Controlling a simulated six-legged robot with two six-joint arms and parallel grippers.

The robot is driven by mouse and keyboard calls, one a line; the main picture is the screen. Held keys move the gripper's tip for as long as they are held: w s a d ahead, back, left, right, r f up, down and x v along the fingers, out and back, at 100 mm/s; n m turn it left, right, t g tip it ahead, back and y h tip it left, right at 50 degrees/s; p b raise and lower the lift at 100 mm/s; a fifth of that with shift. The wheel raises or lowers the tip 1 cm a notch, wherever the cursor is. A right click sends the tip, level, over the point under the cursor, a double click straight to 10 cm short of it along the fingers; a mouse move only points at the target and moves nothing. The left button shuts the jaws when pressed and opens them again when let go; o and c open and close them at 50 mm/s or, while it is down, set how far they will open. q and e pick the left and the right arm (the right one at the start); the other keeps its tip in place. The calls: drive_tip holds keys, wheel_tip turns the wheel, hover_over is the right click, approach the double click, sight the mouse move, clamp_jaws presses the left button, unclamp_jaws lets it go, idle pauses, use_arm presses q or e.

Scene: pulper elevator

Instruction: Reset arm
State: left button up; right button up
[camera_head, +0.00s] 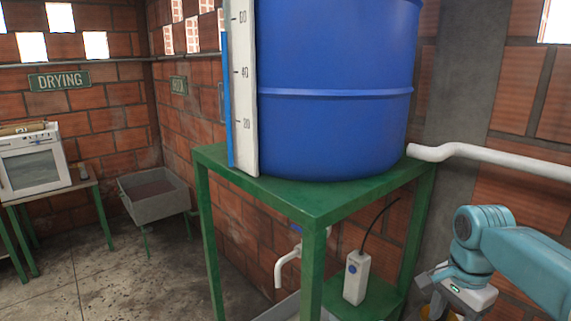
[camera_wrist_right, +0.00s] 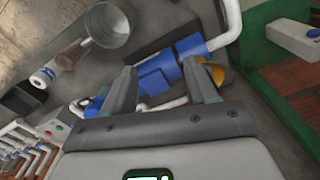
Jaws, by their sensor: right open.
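My right arm (camera_head: 500,245) comes in from the right in the head view, teal and bent, beside the green stand. Its fingers do not show clearly there. In the right wrist view my right gripper (camera_wrist_right: 161,80) is open, its two grey fingers apart. A blue pipe fitting (camera_wrist_right: 158,75) on white pipes shows between and beyond the fingertips. I cannot tell whether the fingers touch it. My left gripper is in neither view.
A blue barrel (camera_head: 335,130) stands on a green metal stand (camera_head: 300,195), with a white tap (camera_head: 287,265) and a white box (camera_head: 356,277) below. A grey basin (camera_head: 155,193) stands at the left.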

drive_tip(key=s+a+f+n+y, duration=0.1)
drive_tip(key=a+f+n, duration=0.3)
drive_tip(key=f, duration=0.8)
drive_tip(key=s+a+f+n+y, duration=0.1)
drive_tip(key=a+f+n+y, duration=0.15)
drive_tip(key=a+f, duration=0.7)
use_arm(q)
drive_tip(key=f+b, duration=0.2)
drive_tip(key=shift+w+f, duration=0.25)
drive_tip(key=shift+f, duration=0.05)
use_arm(e)
drive_tip(key=s+a+f+n, duration=0.2)
drive_tip(key=s+f, duration=0.7)
drive_tip(key=s+a+f+n, duration=0.3)
drive_tip(key=s+f, duration=0.6)
drive_tip(key=f, duration=0.1)
drive_tip(key=shift+s, duration=0.3)
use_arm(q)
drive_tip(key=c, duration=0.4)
use_arm(e)
drive_tip(key=shift+s+r+y, duration=0.1)
drive_tip(key=shift+y, duration=0.15)
drive_tip(key=c, duration=0.3)
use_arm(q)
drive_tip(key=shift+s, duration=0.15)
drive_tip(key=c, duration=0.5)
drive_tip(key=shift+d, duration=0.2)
use_arm(e)
drive_tip(key=shift+d, duration=0.1)
